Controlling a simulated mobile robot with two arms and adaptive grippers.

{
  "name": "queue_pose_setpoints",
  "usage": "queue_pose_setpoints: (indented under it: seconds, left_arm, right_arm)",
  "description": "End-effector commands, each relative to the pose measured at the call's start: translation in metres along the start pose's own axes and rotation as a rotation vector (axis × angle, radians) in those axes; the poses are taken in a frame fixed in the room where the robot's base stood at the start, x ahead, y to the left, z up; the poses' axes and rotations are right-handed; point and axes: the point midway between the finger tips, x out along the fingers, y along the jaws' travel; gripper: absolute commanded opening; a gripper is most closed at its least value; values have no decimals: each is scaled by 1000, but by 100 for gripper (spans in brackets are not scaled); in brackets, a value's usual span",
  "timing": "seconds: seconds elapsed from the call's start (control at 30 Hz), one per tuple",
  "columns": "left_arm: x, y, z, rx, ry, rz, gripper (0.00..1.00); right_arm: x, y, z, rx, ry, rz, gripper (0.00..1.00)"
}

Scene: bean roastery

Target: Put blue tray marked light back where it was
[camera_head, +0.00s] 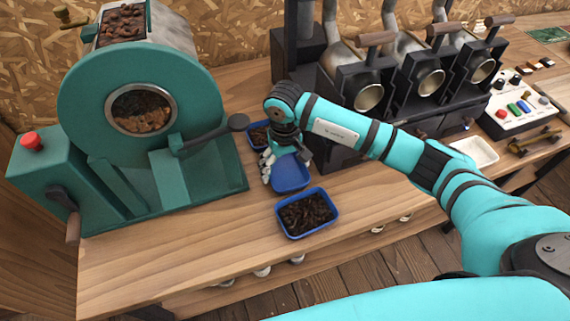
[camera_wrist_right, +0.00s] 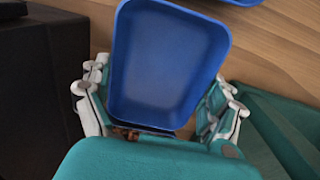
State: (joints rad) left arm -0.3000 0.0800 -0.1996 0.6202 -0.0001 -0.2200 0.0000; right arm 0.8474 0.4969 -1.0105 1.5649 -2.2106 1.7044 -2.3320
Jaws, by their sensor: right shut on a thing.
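Three blue trays stand in a row between the roaster and the dark machine. The middle blue tray (camera_head: 291,178) is empty inside; in the wrist view the empty tray (camera_wrist_right: 168,60) sits between the two fingers. My right gripper (camera_head: 284,157) is shut on this tray at its far end, and the gripper covers part of it. The front tray (camera_head: 290,234) is full of dark beans. The back tray (camera_head: 252,143) holds brown beans and is partly hidden by my gripper. I cannot read a "light" marking on any tray. My left gripper is not in view.
The green roaster (camera_head: 140,100) stands left, its handle (camera_head: 238,122) reaching towards my gripper. The dark machine (camera_head: 345,150) with several round openings stands close right. A white dish (camera_head: 472,152) and a button panel (camera_head: 525,112) lie farther right. Bare wood surrounds the front tray.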

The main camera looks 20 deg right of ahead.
Motion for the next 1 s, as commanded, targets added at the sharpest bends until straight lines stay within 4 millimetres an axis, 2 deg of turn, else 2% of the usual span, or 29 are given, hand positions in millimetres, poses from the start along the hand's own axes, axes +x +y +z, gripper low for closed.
queue_pose_setpoints:
  seconds: [0.1, 0.47, 0.5, 0.53, 0.83, 0.9, 1.0]
  left_arm:
    - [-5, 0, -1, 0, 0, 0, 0]
    - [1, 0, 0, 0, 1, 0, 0]
    - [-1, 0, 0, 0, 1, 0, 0]
    - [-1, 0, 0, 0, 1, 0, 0]
    - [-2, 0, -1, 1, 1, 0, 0]
    - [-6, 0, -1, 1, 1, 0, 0]
    - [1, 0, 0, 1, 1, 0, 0]
  right_arm:
    - [8, -1, 0, 0, 1, -2, 57]
    - [13, 0, 0, 0, 3, -1, 57]
    - [12, 0, 0, 0, 3, -1, 96]
    - [11, 0, 0, 0, 3, -1, 100]
    - [10, -1, 0, 0, 2, -1, 100]
    - [7, -1, 0, 0, 2, -1, 100]
    - [-4, 0, -1, -2, 7, -1, 100]
